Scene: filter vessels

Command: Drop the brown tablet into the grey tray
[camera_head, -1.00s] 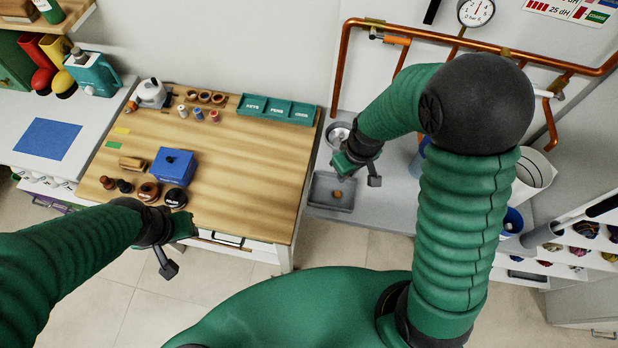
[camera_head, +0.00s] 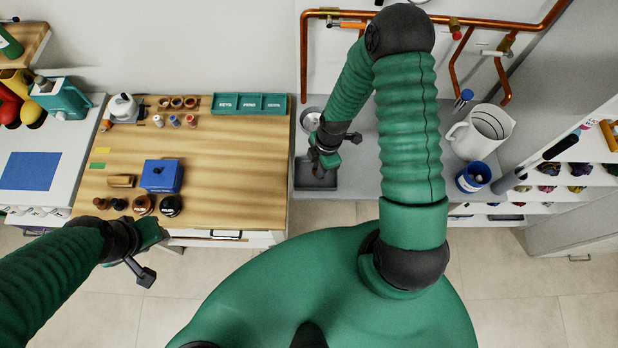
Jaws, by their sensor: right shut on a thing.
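The grey tray (camera_head: 316,187) lies on the grey counter to the right of the wooden table. My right gripper (camera_head: 322,160) is over the tray, covering much of its far side. It is shut on a small brown thing, which I take to be the brown tablet (camera_head: 318,171); it is tiny, dark and mostly hidden by the fingers. I cannot tell whether it touches the tray floor. My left gripper (camera_head: 148,255) is open and empty, near the front left edge of the wooden table.
The wooden table (camera_head: 235,160) holds a blue box (camera_head: 162,175), several dark jars, small bottles and a green three-part tray (camera_head: 248,104). A round metal bowl (camera_head: 311,119) stands behind the grey tray. A white jug (camera_head: 482,131) and a blue container (camera_head: 473,176) stand right. Copper pipes run behind.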

